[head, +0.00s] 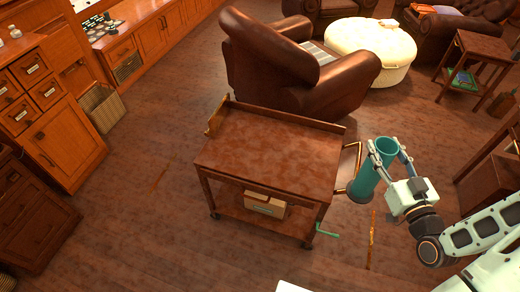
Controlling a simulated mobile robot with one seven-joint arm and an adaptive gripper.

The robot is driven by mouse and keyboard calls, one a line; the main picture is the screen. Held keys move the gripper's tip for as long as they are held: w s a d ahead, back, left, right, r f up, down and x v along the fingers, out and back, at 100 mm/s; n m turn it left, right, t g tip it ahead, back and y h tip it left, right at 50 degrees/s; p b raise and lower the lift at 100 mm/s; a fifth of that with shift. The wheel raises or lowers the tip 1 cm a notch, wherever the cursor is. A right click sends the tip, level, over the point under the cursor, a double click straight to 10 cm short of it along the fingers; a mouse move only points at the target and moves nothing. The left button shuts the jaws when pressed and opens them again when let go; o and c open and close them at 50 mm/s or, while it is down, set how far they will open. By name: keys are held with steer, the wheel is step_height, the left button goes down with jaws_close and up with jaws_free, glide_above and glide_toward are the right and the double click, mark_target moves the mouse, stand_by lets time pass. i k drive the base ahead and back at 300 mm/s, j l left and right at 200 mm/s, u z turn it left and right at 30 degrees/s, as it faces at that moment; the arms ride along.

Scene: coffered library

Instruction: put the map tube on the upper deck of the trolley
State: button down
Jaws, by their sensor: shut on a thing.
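The map tube (373,172) is a teal cylinder with an open top and a darker lower end. It is nearly upright, leaning a little. My gripper (384,152) is shut on it near its upper end, with a finger on each side. The tube is in the picture just right of the trolley, by its brass side handle. The trolley's upper deck (270,150) is a bare brown wooden top with a low rim at the back and left. Whether the tube touches the handle, I cannot tell.
A box (264,205) sits on the trolley's lower deck. A green crank (327,231) sticks out at its front right corner. A leather armchair (285,70) stands close behind the trolley. Open floor (130,215) lies left of the trolley, with cabinets (60,125) beyond.

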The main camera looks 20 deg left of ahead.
mark_target(278, 148)
steer(key=j+u, duration=0.25)
steer(key=i+j+u, duration=0.2)
steer(key=j, duration=0.15)
steer(key=i+j, duration=0.1)
steer(key=j, duration=0.2)
steer(key=i+j+u, duration=0.1)
steer(key=j, duration=0.15)
steer(key=i+j, duration=0.15)
steer(key=j, duration=0.15)
